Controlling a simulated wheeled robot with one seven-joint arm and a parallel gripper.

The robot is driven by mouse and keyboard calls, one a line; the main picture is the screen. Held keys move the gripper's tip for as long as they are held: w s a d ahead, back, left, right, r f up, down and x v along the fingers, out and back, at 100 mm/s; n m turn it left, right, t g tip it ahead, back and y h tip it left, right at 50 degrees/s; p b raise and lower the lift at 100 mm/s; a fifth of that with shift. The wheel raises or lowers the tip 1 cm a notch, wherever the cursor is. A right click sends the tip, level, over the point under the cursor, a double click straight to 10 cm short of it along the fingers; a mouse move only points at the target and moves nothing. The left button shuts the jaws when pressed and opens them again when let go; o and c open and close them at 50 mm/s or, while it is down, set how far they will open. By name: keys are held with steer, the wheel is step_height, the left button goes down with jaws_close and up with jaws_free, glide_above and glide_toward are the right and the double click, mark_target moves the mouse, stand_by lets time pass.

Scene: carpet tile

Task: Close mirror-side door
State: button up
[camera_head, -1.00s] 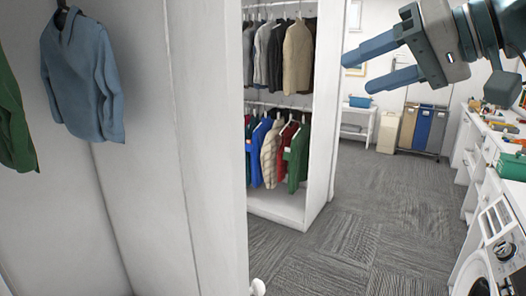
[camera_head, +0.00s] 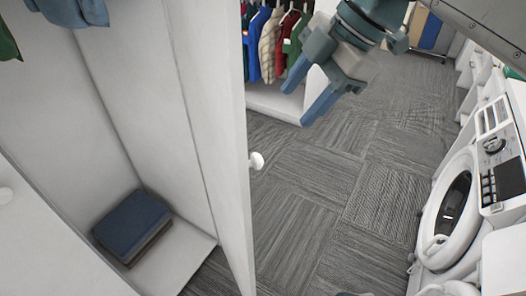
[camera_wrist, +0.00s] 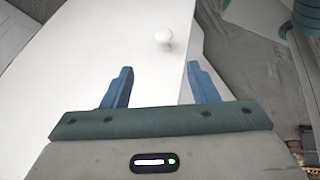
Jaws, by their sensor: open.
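A white door (camera_head: 215,120) of the wardrobe stands open in the middle of the head view, seen nearly edge-on. Its round white knob (camera_head: 257,160) sticks out from the right face. My gripper (camera_head: 306,98) is open and empty, to the right of the door and above the knob in the picture. In the wrist view, a white panel (camera_wrist: 85,60) with a round knob (camera_wrist: 163,35) lies ahead of my open gripper (camera_wrist: 159,72). The knob shows between and beyond the fingertips, apart from them. No mirror is visible.
A dark folded stack (camera_head: 132,226) sits on the wardrobe's bottom. A second white panel with a knob (camera_head: 5,195) is at the lower left. A white washing machine (camera_head: 455,205) stands at the right. Hanging clothes (camera_head: 270,42) are behind. Grey carpet (camera_head: 330,195) is clear between.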

mark_target(261, 155)
steer(key=shift+n, duration=0.4)
steer(key=x, duration=1.4)
steer(key=shift+s+f+p, duration=0.2)
steer(key=shift+f+p, duration=0.1)
jaws_close()
steer(key=shift+a, duration=0.1)
